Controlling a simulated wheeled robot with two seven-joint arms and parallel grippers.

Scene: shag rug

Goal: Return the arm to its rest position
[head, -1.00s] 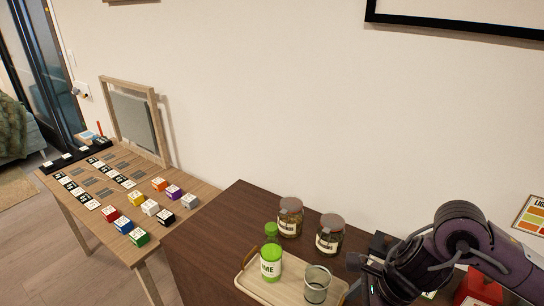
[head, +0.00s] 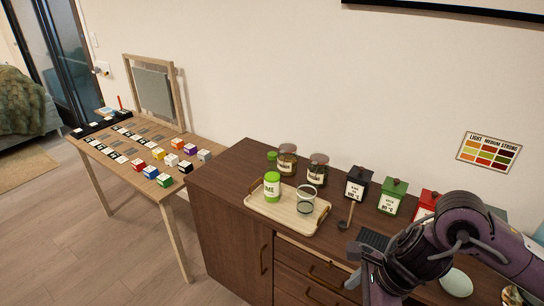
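My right arm comes in from the lower right, and its gripper (head: 364,280) hangs over the front of the dark brown cabinet (head: 225,178). The gripper is dark and small here, and I cannot tell whether its fingers are open or shut. I see nothing clearly held in it. It is to the right of and nearer than the wooden tray (head: 283,220), apart from it. My arm hides part of the cabinet top. My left arm and gripper are not in view.
The tray holds a green labelled bottle (head: 272,188) and a clear glass (head: 306,200). Two jars (head: 287,160) (head: 318,170) stand behind it. A table with coloured blocks (head: 151,171) stands left.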

